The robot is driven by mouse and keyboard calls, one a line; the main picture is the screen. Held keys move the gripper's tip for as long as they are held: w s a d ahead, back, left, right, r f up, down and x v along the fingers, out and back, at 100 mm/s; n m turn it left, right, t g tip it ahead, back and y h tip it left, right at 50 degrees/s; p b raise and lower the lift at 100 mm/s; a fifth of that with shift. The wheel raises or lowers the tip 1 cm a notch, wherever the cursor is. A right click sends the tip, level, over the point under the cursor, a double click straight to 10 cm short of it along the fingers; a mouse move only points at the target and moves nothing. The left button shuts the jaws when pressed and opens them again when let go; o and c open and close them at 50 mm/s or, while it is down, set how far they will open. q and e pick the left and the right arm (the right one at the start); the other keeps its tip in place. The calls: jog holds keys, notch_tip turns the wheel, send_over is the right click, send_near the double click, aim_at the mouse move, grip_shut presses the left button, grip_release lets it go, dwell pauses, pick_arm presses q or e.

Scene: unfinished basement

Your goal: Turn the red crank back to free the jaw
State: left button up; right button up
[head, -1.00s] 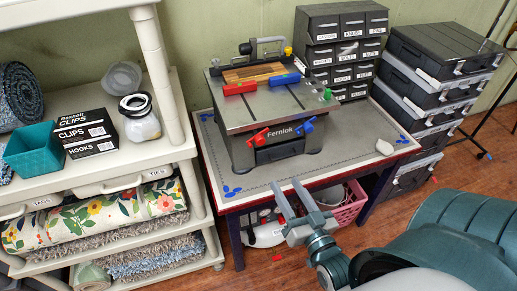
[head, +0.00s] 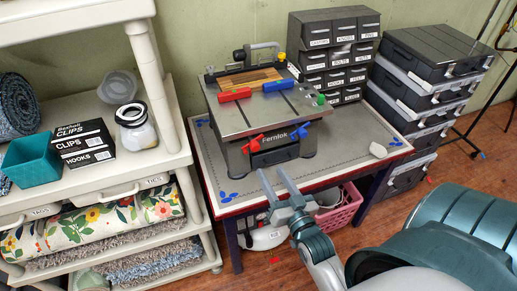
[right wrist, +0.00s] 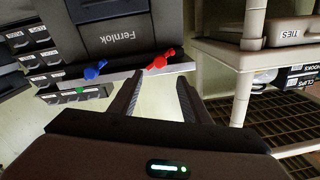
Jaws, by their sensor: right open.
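The red crank (head: 254,142) sits on the left of the front of the grey Fernlok bench vise (head: 225,118). A blue crank (head: 300,132) is on the right of that front. On top are a red jaw bar (head: 235,95) and a blue jaw bar (head: 280,86), with a striped wooden piece (head: 250,75) behind them. My right gripper (head: 271,172) is open and empty, in front of and below the red crank, apart from it. In the right wrist view the red crank (right wrist: 159,60) shows just beyond the open fingertips (right wrist: 159,80). My left gripper is not in view.
The vise stands on a red-edged table (head: 345,177) with blue bits and a pale stone (head: 378,149). A drawer cabinet (head: 335,60) is behind it, stacked dark cases (head: 430,70) to the right. A cream shelf (head: 188,150) stands close on the left.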

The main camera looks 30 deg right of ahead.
aim_at(256, 148)
jog(key=w+p, duration=0.1)
jog(key=w, duration=0.2)
jog(key=w+d+p, duration=0.1)
jog(key=w, duration=0.5)
jog(key=shift+w+d+r+p, duration=0.1)
jog(key=shift+w+d+p, duration=0.05)
jog(key=shift+d+p, duration=0.25)
jog(key=shift+w+d, duration=0.1)
jog(key=shift+w, duration=0.5)
jog(key=c, duration=1)
jog(key=shift+c, duration=0.2)
jog(key=shift+n+p, duration=0.3)
jog(key=shift+n, duration=0.1)
